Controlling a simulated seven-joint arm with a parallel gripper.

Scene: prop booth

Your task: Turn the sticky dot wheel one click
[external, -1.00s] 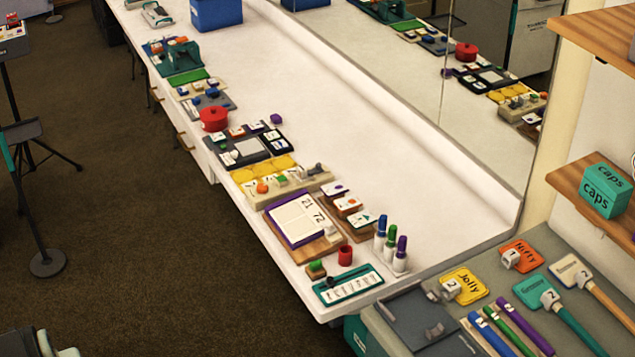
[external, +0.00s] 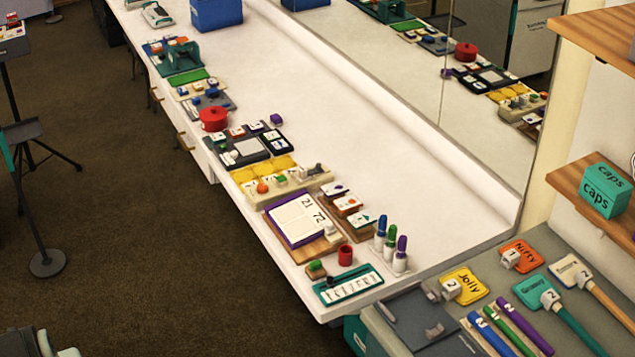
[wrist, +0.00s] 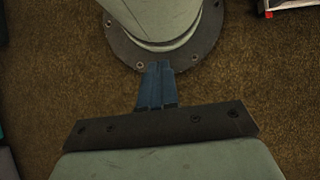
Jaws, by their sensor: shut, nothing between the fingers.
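My gripper (wrist: 158,66) shows in the wrist view as two blue fingers pressed together. It is shut and empty, with brown carpet and a round grey-green base with a bolted flange beyond its tips. The fingers are not in the external view. I cannot pick out the sticky dot wheel for sure. On the white counter, a cream block (external: 305,185) carries small coloured parts, including an orange one and a green one. It stands beside yellow pieces (external: 278,163). No counter item is clear in the wrist view.
The long white counter (external: 350,140) is bare towards the mirror. Along its front edge stand a red round pot (external: 213,118), a purple-edged board (external: 297,220), a teal tray (external: 348,287) and upright markers (external: 391,240). A grey side table (external: 480,270) holds labelled tags and rods.

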